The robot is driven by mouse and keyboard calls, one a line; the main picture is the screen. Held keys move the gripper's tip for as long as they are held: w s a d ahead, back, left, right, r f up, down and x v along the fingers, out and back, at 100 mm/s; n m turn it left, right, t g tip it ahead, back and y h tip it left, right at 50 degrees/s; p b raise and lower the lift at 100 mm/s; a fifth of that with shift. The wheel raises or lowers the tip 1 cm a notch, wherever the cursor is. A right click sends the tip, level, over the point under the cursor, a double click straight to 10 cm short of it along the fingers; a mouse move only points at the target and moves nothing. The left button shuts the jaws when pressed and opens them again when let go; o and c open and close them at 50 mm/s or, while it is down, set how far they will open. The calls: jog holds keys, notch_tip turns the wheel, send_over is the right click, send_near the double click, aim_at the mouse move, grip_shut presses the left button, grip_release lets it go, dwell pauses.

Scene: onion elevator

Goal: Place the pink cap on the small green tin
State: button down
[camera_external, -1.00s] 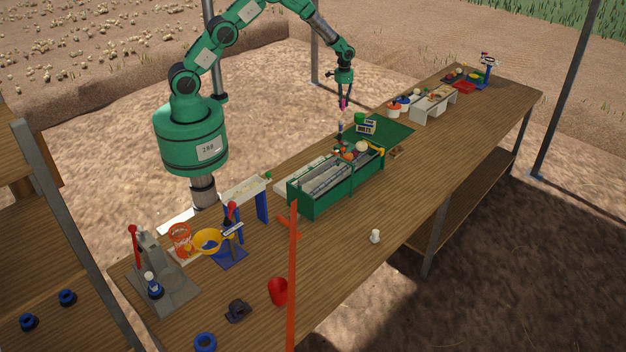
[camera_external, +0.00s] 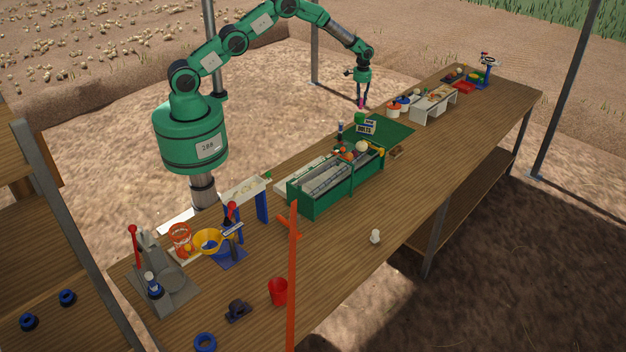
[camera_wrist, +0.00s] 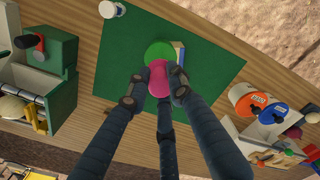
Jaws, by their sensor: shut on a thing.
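My gripper (camera_external: 362,105) hangs fingers-down over the green mat area, shut on the pink cap (camera_wrist: 159,80). The cap shows between the dark fingers in the wrist view, and as a small pink spot (camera_external: 361,102) in the external view. The small green tin (camera_wrist: 157,49) stands on the mat; it also shows below the fingertips in the external view (camera_external: 359,118). In the wrist view the cap overlaps the tin's lower edge. I cannot tell whether they touch.
The green mat (camera_wrist: 212,70) is mostly bare. A blue-and-white box (camera_external: 366,127) stands close to the tin. A white-topped bottle (camera_wrist: 108,9) stands at the mat's edge. Red and blue lidded pots (camera_wrist: 248,98) lie to the right, a green divided crate (camera_external: 318,202) to the left.

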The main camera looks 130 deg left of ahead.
dwell(0.4)
jog(key=shift+f+p, duration=0.3)
jog(key=shift+f, duration=1.45)
jog(key=shift+f, duration=0.15)
jog(key=c, duration=1.5)
grip_release()
jog(key=shift+c, duration=0.2)
jog(key=shift+r, duration=0.2)
jog(key=shift+r+b, duration=0.6)
jog(key=shift+r, duration=5.35)
